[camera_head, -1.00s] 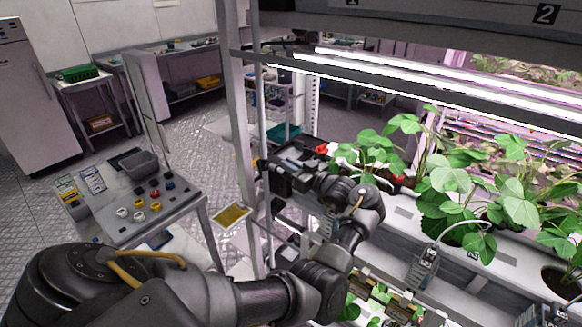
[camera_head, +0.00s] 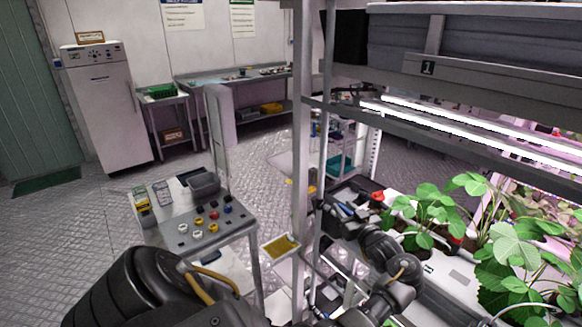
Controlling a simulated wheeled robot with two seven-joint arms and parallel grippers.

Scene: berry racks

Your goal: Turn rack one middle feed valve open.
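Rack one (camera_head: 301,150), with a "1" plate on its upper beam, stands at the right. A small red part (camera_head: 377,196) shows at the left end of its planted shelf. It may be the valve handle, but it is too small to be sure. My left gripper (camera_head: 338,212) is at this shelf end, just left of and below the red part. It is dark against dark parts, so its fingers and any contact are unclear. My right gripper is not in view.
Leafy plants (camera_head: 430,212) fill the shelf under bright lights. A rack post stands close left of my gripper. A table (camera_head: 185,245) with colored knobs and a grey bin (camera_head: 203,184) is at left. A white cabinet (camera_head: 105,110) stands behind; open floor lies between.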

